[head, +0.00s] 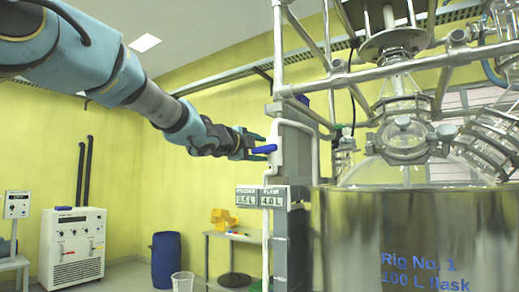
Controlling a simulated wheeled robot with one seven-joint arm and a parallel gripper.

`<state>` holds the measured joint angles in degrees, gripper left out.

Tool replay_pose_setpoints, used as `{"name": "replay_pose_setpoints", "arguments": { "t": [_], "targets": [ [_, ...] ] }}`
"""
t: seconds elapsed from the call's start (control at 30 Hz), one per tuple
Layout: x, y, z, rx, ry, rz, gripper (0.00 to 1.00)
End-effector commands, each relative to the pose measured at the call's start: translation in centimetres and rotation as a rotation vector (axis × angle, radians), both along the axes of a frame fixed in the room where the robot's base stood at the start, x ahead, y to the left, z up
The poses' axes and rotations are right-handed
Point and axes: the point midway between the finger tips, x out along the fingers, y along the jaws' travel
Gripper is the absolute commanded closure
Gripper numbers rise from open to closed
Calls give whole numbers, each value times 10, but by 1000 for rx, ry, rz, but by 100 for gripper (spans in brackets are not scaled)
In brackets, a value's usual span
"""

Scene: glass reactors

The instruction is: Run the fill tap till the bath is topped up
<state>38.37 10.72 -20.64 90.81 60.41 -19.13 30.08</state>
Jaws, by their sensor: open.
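My gripper (262,146) is open beside a blue lever handle (264,149) on a white vertical pipe. The handle points left from the pipe and lies at the fingertips; I cannot tell whether they touch it. The pipe (267,215) runs down past two small displays. The left display (247,196) reads 0.5 L and the right display (272,197) reads 4.0 L. A large steel bath (345,240) marked "Rig No. 1 100 L flask" stands at the right, with a glass flask (375,172) in it. The water level inside the bath is hidden by its wall.
A metal pipe frame (278,50) rises around the rig. A white cabinet unit (73,247), a blue drum (166,262), a white bin (183,281) and a small table (217,233) with a yellow object stand behind to the left.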

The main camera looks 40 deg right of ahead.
Motion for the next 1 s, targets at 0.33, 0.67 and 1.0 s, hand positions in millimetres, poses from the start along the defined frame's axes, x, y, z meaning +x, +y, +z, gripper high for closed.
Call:
{"name": "replay_pose_setpoints", "arguments": {
  "t": [0.33, 0.67, 1.0],
  "targets": [
    [0, 0, 0, 0, 0, 0, 72],
    [0, 1, 0, 0, 0, 0, 100],
    [0, 0, -2, 15, -61, 0, 100]
  ]
}}
